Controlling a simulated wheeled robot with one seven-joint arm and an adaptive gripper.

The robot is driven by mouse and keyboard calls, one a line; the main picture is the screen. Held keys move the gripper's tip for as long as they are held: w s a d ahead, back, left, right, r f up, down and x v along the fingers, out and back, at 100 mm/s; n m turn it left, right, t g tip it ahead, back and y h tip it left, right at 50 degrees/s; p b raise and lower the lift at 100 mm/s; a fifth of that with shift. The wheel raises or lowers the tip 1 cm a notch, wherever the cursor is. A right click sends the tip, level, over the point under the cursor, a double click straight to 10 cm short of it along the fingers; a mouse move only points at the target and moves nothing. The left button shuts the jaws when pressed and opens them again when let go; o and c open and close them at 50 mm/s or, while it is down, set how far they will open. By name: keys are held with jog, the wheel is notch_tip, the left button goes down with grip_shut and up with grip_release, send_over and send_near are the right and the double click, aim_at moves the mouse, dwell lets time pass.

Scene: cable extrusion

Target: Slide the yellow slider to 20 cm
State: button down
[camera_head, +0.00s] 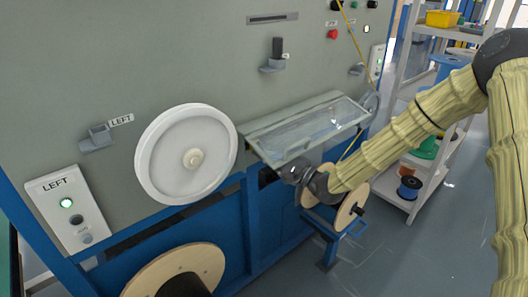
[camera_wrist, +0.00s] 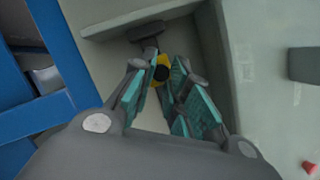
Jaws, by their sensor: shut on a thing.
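The yellow slider (camera_wrist: 160,69) shows in the wrist view as a small yellow piece with a dark round middle. It sits inside a pale recess, close to a dark block (camera_wrist: 146,31). My gripper (camera_wrist: 163,80) has its teal finger pads on both sides of the slider and is shut on it. The slider is hidden there, and I can see no centimetre scale in either view.
A large white wheel (camera_head: 187,155) stands out from the grey machine panel left of my gripper. The blue frame (camera_head: 255,215) lies below. A wooden spool (camera_head: 350,208) is just right of my gripper. A shelf rack (camera_head: 400,190) stands further right, with open floor in front.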

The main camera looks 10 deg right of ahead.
jog(key=shift+w+d+p, duration=0.15)
jog(key=shift+w+d, duration=0.25)
jog(key=shift+d, duration=0.2)
jog(key=shift+w+d+p, duration=0.15)
jog(key=shift+w+d, duration=0.2)
jog(key=shift+d, duration=0.2)
jog(key=c, duration=1.4)
grip_release()
jog(key=shift+o, duration=0.2)
jog(key=v, duration=1.2)
jog(key=shift+f, duration=0.1)
